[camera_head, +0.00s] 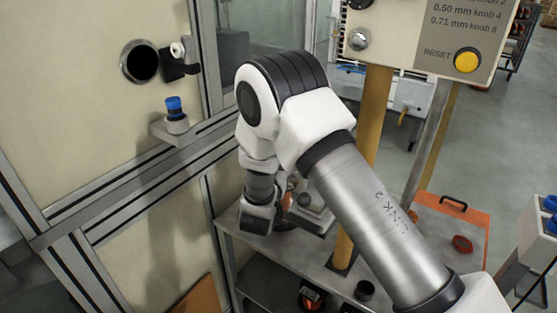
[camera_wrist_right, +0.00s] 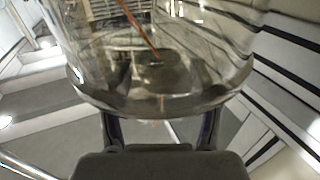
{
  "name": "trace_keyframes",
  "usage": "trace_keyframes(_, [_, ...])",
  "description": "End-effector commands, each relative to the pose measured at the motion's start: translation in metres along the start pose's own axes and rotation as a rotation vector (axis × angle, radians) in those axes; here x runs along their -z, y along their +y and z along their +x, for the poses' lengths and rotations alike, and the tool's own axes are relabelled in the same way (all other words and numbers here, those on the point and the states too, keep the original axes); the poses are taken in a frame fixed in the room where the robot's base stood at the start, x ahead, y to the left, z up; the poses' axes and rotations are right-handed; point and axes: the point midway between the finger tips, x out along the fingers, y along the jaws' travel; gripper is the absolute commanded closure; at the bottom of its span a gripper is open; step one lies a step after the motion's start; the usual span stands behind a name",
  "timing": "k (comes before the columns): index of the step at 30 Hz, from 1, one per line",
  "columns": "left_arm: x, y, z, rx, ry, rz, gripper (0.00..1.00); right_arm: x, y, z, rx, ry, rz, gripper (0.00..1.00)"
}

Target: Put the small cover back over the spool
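A clear, rounded cover (camera_wrist_right: 160,100) fills the upper middle of the right wrist view. An orange wire strand (camera_wrist_right: 140,35) and a grey part show through it; I cannot tell whether they are inside or behind. My right gripper (camera_wrist_right: 160,132) has its two fingers apart, reaching to the cover's near rim; I cannot tell whether they grip it. In the head view my right arm bends down to the cart top (camera_head: 300,258). A copper-coloured round part, perhaps the spool (camera_head: 288,206), is mostly hidden behind my arm. My left gripper is out of view.
A yellow post (camera_head: 367,150) rises from the cart close to my arm, below a panel with a yellow reset button (camera_head: 467,60). A framed machine wall (camera_head: 90,100) stands left, with a blue-topped part (camera_head: 175,108) on a ledge. An orange case (camera_head: 462,228) is right.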

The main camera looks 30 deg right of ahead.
Motion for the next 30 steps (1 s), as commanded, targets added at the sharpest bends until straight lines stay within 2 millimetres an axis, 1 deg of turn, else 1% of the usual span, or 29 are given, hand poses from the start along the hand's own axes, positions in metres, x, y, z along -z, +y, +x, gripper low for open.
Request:
trace_keyframes(7, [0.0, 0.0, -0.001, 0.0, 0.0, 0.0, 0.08, 0.001, 0.0, 0.0, 0.0, 0.0, 0.0, 0.34])
trace_keyframes(11, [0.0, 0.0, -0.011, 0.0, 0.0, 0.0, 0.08, 0.015, 0.0, 0.0, 0.0, 0.001, 0.0, 0.34])
trace_keyframes(12, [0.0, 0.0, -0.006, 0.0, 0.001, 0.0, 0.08, 0.009, -0.001, -0.007, 0.004, 0.0, -0.002, 0.34])
trace_keyframes(14, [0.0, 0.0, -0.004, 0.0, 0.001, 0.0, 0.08, 0.008, -0.002, -0.019, 0.005, 0.0, -0.005, 0.34])
trace_keyframes(22, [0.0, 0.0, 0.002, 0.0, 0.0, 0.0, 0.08, 0.009, -0.001, -0.095, 0.006, 0.006, -0.007, 0.34])
trace_keyframes(23, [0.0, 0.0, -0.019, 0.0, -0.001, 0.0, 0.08, 0.02, -0.001, -0.094, 0.002, -0.001, -0.004, 0.34])
trace_keyframes(24, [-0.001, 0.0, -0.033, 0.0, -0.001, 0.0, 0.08, 0.022, -0.001, -0.094, -0.001, -0.003, -0.005, 0.34])
trace_keyframes(30, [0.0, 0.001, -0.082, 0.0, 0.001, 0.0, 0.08, 0.022, -0.003, -0.105, -0.002, -0.003, -0.004, 0.34])
